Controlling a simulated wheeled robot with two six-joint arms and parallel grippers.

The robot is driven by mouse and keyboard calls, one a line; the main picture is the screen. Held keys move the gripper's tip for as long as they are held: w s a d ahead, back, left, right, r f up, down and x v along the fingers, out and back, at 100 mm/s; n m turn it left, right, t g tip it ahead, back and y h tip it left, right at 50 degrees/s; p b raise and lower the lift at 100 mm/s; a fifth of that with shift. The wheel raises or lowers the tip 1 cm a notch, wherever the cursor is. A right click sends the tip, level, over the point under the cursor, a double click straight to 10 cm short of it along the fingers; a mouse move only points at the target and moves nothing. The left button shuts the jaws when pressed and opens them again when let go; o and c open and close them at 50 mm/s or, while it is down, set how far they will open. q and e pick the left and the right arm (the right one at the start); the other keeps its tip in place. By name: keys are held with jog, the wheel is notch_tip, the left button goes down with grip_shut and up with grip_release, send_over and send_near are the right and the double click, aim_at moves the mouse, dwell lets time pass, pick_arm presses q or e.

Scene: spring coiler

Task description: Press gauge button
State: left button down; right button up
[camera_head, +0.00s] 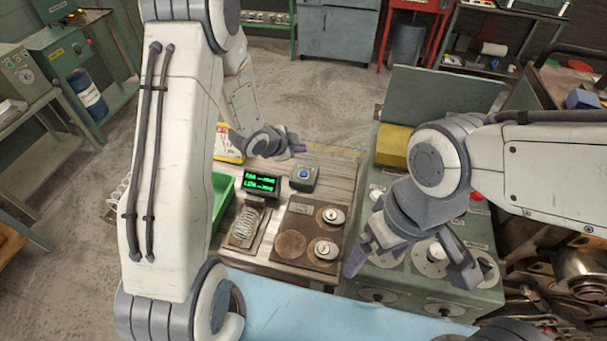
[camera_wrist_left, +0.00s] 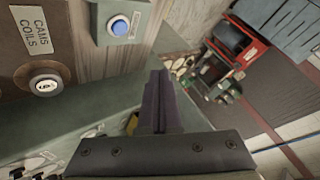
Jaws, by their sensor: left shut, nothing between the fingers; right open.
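The gauge button is a blue round button (camera_head: 304,173) on a small grey-green box (camera_head: 313,184) at the back right of the wooden bench top. In the left wrist view the blue button (camera_wrist_left: 120,26) and its box (camera_wrist_left: 140,37) show at the top, left of the fingers. My left gripper (camera_head: 297,146) is shut and empty, just beyond the box in the head view. Its closed fingers (camera_wrist_left: 159,75) point up the wrist picture, to the right of the button and apart from it. My right gripper (camera_head: 411,270) is open and empty over the green machine.
A display with green digits (camera_head: 262,184) stands left of the button box. A spring on a plate (camera_head: 246,226), a green tray (camera_head: 223,190) and a brown board with round dials (camera_head: 299,215) share the bench. The green machine (camera_head: 395,280) stands to the right.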

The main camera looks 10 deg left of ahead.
aim_at(301, 175)
pick_arm(q)
notch_tip(301, 175, down, 8)
jog(key=b, duration=0.6)
jog(key=shift+r, duration=0.1)
dwell(1.6)
jog(key=shift+f+b, duration=0.4)
jog(key=shift+b, duration=0.1)
jog(key=shift+f+b, duration=0.35)
jog(key=shift+f, duration=0.05)
dwell(0.4)
jog(key=shift+r, duration=0.1)
jog(key=shift+r+p, duration=0.6)
jog(key=shift+r, duration=0.1)
jog(key=shift+r, duration=0.1)
